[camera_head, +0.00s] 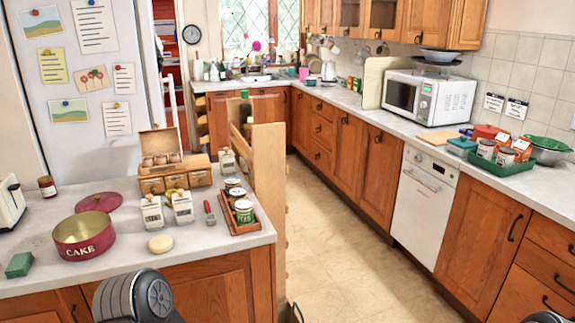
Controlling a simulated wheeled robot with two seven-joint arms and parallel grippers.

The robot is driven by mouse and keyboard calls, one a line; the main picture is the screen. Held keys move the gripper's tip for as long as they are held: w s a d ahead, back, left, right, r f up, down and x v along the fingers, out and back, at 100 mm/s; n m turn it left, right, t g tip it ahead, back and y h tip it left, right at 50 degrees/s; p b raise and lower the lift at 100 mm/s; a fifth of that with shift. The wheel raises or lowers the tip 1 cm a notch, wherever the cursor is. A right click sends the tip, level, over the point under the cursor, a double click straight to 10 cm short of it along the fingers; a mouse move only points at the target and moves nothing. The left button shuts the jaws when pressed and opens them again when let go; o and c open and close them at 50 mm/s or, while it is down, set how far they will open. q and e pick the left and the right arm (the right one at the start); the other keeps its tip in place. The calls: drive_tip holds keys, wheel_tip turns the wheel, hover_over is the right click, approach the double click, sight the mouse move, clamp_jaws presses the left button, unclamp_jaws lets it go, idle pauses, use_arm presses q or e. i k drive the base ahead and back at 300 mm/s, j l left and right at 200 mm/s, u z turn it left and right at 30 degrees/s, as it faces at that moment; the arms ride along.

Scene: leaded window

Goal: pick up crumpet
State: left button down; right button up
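The crumpet (160,244) is a small, round, pale cream disc. It lies flat on the light grey counter (205,262) at the left, near its front edge. It stands apart to the right of the red cake tin (84,237) and in front of two small white cartons. Nothing covers it. Neither of my grippers shows. A dark, rounded part of my arm stands at the bottom left, below the counter edge, and a small dark part shows at the bottom right corner.
A green block (19,265), a toaster (10,203), a red-handled tool (209,213) and a wooden tray of tins (238,214) share this counter. Behind stands an egg box (161,147). Tall wooden panels (268,190) rise at its right end. The tiled floor (340,270) is open.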

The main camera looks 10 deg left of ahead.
sight(160, 244)
drive_tip(key=u, duration=0.4)
drive_tip(key=j+u, duration=0.1)
drive_tip(key=u, duration=0.65)
drive_tip(key=j+u, duration=0.1)
drive_tip(key=u, duration=0.3)
drive_tip(key=i+j+u, duration=0.1)
drive_tip(key=i+j, duration=0.35)
drive_tip(key=i, duration=0.15)
